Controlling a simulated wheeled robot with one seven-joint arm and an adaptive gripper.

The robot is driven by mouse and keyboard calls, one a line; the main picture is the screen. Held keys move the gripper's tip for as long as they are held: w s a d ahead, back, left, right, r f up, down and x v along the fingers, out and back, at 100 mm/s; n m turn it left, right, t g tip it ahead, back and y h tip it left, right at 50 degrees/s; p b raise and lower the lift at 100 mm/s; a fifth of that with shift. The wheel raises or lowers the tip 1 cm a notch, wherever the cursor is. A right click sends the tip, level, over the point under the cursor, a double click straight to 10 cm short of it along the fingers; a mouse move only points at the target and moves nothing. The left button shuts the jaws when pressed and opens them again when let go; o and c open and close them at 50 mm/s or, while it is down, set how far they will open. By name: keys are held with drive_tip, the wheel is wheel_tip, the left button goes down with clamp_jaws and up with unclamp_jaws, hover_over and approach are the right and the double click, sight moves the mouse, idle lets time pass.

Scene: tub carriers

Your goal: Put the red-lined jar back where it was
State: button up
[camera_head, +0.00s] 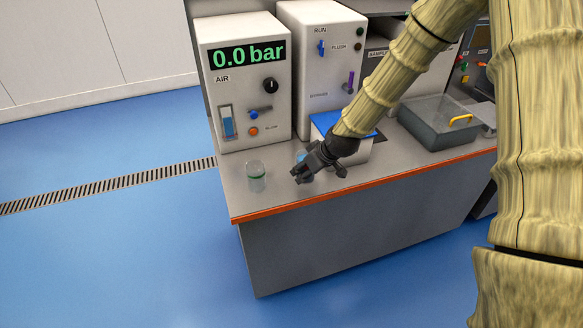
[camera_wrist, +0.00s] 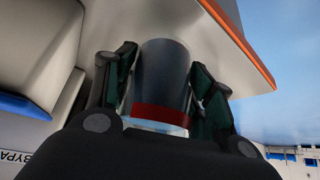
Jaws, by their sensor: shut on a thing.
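My gripper (camera_head: 304,174) is at the front part of the bench, just right of a clear jar with a green line (camera_head: 256,177). In the wrist view, my gripper (camera_wrist: 162,80) has its two dark fingers on either side of the red-lined jar (camera_wrist: 163,68) and is shut on it. The jar looks dark grey and see-through, with a red band near the end closest to the wrist camera. In the head view the red-lined jar is hidden behind my gripper. I cannot tell whether it touches the bench top.
The grey bench (camera_head: 238,201) has an orange front edge. An air panel (camera_head: 245,85) reading 0.0 bar and a run/flush panel (camera_head: 325,70) stand behind. A small light-blue thing (camera_head: 300,156) shows behind my gripper. A grey tub with a yellow handle (camera_head: 438,124) sits right.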

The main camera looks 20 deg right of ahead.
drive_tip(key=w+a, duration=0.1)
drive_tip(key=w+a+p, duration=0.1)
drive_tip(key=w, duration=0.1)
drive_tip(key=w+a, duration=0.1)
drive_tip(key=w, duration=0.1)
drive_tip(key=shift+w+f, duration=0.1)
drive_tip(key=shift+f, duration=0.1)
drive_tip(key=shift+w+f+p, duration=0.15)
drive_tip(key=shift+f+p, duration=0.7)
drive_tip(key=shift+f, duration=0.95)
drive_tip(key=shift+f, duration=0.15)
drive_tip(key=o, duration=1.2)
drive_tip(key=shift+r, duration=0.2)
